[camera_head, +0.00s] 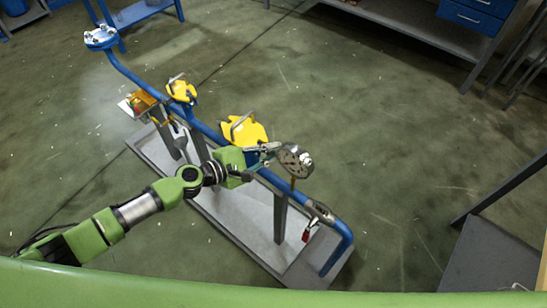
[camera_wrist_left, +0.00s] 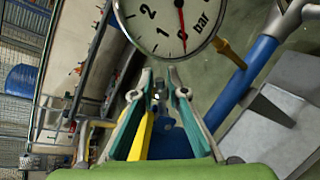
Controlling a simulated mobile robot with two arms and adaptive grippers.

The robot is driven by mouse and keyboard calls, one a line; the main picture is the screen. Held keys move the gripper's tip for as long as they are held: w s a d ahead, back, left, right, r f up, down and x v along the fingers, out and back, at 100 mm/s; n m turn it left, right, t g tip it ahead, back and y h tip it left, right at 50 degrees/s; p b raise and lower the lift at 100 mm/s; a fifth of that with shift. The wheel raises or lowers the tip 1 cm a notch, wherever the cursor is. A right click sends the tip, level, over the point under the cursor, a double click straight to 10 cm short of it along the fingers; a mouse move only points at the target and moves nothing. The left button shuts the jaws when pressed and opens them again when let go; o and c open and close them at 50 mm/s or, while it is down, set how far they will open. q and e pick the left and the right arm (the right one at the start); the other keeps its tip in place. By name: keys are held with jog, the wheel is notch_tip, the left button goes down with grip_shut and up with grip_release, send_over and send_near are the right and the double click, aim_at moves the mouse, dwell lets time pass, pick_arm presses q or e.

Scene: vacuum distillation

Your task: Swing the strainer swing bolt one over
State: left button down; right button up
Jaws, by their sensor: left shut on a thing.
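My left gripper (camera_head: 268,150) reaches in from the left to the blue pipe, between a yellow-topped fitting with a grey handle (camera_head: 243,131) and the round pressure gauge (camera_head: 295,160). In the left wrist view its two fingers (camera_wrist_left: 158,88) close in around a small dark metal piece (camera_wrist_left: 157,97), which looks like the strainer swing bolt. Part of it is hidden by the fingers, and its tilt is hard to tell. A yellow part (camera_wrist_left: 142,136) and a blue body lie just behind the fingers. My right gripper is in neither view.
The gauge (camera_wrist_left: 168,22) stands very close beyond the fingertips. The blue pipe (camera_head: 130,72) runs diagonally above a grey skid tray (camera_head: 225,212). A smaller yellow fitting (camera_head: 181,91) stands farther back. Open floor lies to the right, before a grey stand (camera_head: 490,250).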

pick_arm(q)
jog(key=shift+w+a+r+n+h, duration=0.1)
jog(key=shift+a+r+n+h, duration=0.05)
jog(key=shift+r+n+h, duration=0.2)
jog(key=shift+f, duration=0.1)
jog(key=c, duration=2.3)
grip_release()
jog(key=v, duration=1.2)
jog(key=shift+o, duration=0.4)
